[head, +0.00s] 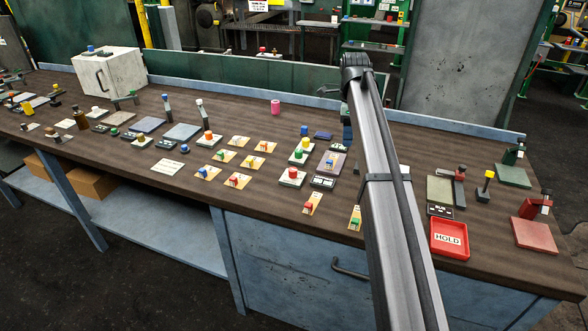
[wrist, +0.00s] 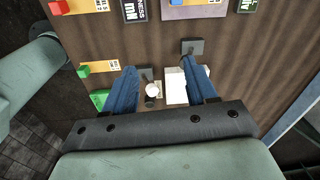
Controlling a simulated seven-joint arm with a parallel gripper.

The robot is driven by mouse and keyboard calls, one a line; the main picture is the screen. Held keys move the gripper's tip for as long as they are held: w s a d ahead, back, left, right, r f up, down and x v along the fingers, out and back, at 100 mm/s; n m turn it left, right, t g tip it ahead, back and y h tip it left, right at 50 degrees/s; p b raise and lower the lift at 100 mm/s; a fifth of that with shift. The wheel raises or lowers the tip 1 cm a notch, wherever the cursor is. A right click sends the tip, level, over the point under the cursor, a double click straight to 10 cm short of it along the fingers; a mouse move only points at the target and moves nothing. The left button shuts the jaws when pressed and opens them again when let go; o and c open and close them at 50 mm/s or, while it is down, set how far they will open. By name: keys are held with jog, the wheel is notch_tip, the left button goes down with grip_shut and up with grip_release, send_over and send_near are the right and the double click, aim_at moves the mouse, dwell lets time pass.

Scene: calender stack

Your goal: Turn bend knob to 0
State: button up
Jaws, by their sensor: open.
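I cannot read which is the bend knob. In the wrist view, a red knob (wrist: 58,7) and a green knob (wrist: 84,71) stand on yellow cards at the upper left. My gripper (wrist: 168,61) is open, its two blue fingers spread over the bench. A small round white piece (wrist: 153,89) and a white block (wrist: 176,86) show between the fingers; I cannot tell whether they touch. My arm mostly hides the gripper in the head view.
A red HOLD tray (head: 450,255) stands at the front right. Stands and plates fill the right end, and a white box (head: 105,79) stands at the far left. A pink cylinder (head: 275,106) stands at the back, with bare bench around it.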

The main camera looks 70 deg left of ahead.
jog(key=n, duration=0.1)
send_over(293, 169)
notch_tip(293, 169, down, 14)
jog(key=shift+f, duration=0.1)
jog(key=shift+c, duration=0.3)
jog(key=c, duration=1)
